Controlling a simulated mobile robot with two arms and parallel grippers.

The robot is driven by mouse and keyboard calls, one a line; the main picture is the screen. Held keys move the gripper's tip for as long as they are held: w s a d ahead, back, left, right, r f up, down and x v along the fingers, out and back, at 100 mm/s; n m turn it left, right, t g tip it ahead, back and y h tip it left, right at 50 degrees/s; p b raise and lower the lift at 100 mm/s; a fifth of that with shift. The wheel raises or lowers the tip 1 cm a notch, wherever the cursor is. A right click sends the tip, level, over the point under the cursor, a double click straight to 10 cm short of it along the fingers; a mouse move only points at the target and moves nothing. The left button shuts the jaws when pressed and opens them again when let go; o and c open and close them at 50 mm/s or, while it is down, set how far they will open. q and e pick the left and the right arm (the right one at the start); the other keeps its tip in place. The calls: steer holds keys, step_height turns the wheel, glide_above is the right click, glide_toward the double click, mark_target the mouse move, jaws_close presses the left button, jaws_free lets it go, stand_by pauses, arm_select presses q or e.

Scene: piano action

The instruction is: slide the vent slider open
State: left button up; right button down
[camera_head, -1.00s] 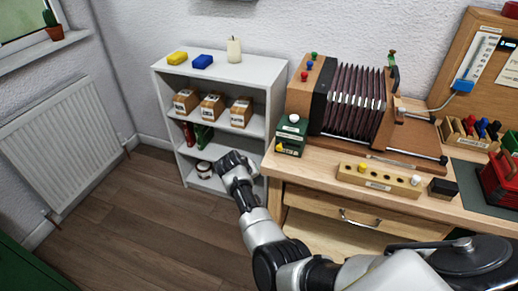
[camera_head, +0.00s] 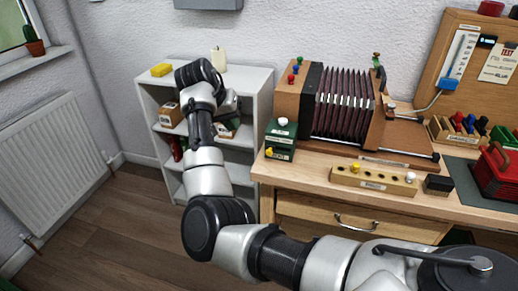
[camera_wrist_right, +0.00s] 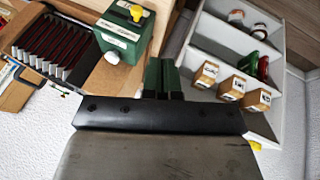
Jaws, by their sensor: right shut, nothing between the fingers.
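No part is clearly recognisable as the vent slider. A grey wall panel (camera_head: 208,4) is cut off by the top edge of the head view, and I cannot tell whether it carries the slider. My right gripper (camera_head: 228,108) is in front of the white shelf, below and apart from that panel. It is shut and empty; its dark green fingers also show close together in the wrist view (camera_wrist_right: 162,78). My right arm hides part of the shelf. My left gripper is not in view.
Floor at left is clear.

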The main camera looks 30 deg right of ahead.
steer(key=shift+f, duration=0.1)
glide_toward(270, 151)
steer(key=w+f, duration=0.4)
steer(key=f, duration=0.1)
steer(key=shift+s+d+f+p, duration=0.35)
steer(key=shift+s+d+f, duration=0.35)
steer(key=shift+s+f, duration=0.1)
steer(key=shift+s+d+f, duration=0.25)
steer(key=shift+d, duration=0.15)
